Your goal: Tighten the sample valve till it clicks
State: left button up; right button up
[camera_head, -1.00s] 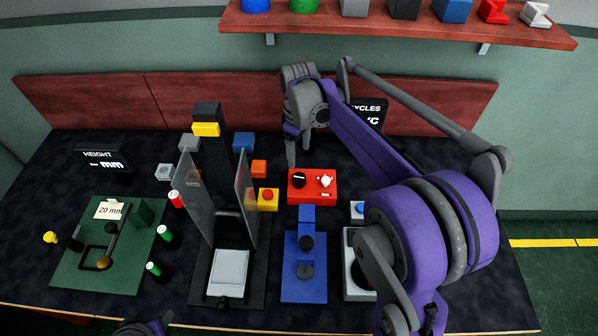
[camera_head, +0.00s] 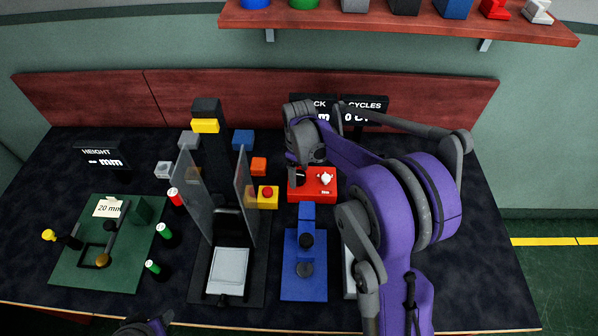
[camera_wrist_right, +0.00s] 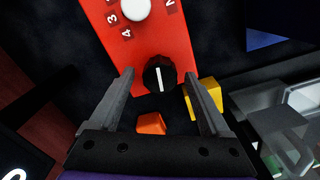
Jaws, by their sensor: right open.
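A red box (camera_head: 320,193) stands at the middle back of the table. It carries a black knob (camera_head: 299,176) on the left and a white knob (camera_head: 325,178) on the right. I cannot tell which part is named the sample valve. In the right wrist view, the black knob (camera_wrist_right: 159,75) has a white line, and the white knob (camera_wrist_right: 136,10) has numbers around it. My right gripper (camera_wrist_right: 163,85) is open and empty, with the black knob just beyond and between its fingertips. My left gripper is out of view; only a bit of my left arm shows at the bottom edge.
Left of the red box are a yellow block with a red button (camera_head: 268,197) and an orange block (camera_head: 259,166). A blue press-like fixture (camera_head: 304,287) stands in front. A guarded black station (camera_head: 196,285) and a green board (camera_head: 63,270) lie further left. A sign stands behind.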

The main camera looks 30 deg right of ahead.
aim_at(299, 175)
grip_shut()
jog(key=shift+m+b, duration=0.3)
jog(key=shift+m, duration=1.7)
grip_release()
notch_tip(299, 175, up, 11)
jog(key=shift+f, duration=0.1)
